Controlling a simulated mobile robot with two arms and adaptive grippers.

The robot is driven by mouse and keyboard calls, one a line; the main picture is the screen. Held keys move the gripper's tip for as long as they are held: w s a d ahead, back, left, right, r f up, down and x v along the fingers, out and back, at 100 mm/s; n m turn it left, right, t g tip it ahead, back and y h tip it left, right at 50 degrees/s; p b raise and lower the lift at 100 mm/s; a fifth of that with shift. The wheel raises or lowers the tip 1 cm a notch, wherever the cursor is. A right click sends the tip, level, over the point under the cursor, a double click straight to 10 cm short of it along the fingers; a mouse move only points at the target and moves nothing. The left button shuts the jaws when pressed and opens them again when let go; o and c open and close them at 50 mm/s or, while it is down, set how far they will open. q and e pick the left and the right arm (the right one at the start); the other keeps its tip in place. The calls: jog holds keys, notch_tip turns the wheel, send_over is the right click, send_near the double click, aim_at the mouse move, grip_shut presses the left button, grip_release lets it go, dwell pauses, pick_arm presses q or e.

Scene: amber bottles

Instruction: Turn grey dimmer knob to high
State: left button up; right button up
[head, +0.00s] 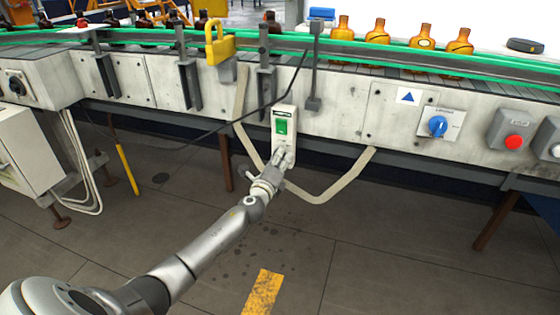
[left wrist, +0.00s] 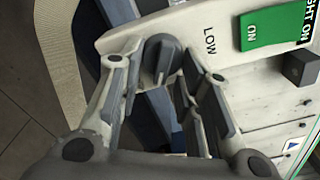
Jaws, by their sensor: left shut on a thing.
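A white switch box (head: 291,135) with a green rocker switch (head: 282,127) is mounted on the front of the conveyor. In the left wrist view the green switch (left wrist: 275,28) reads "ON", and the word "LOW" is printed between it and the grey dimmer knob (left wrist: 161,57). My left gripper (head: 281,157) is at the lower end of the box. In the left wrist view its fingers (left wrist: 160,72) stand on either side of the knob and are shut on it. In the head view the fingers hide the knob. My right gripper is not in view.
A blue rotary knob (head: 438,126) and a red button (head: 515,142) are on the conveyor front to the right. A yellow padlock-shaped handle (head: 219,44) is at upper left. A beige strap (head: 335,187) hangs around my gripper. Amber bottles (head: 421,37) stand on the belt.

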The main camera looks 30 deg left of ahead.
pick_arm(q)
jog(key=shift+f, duration=0.1)
jog(key=o, duration=0.9)
jog(key=shift+c, duration=0.2)
jog(key=shift+s, duration=0.1)
jog(key=v, duration=1.2)
jog(key=shift+d, duration=0.1)
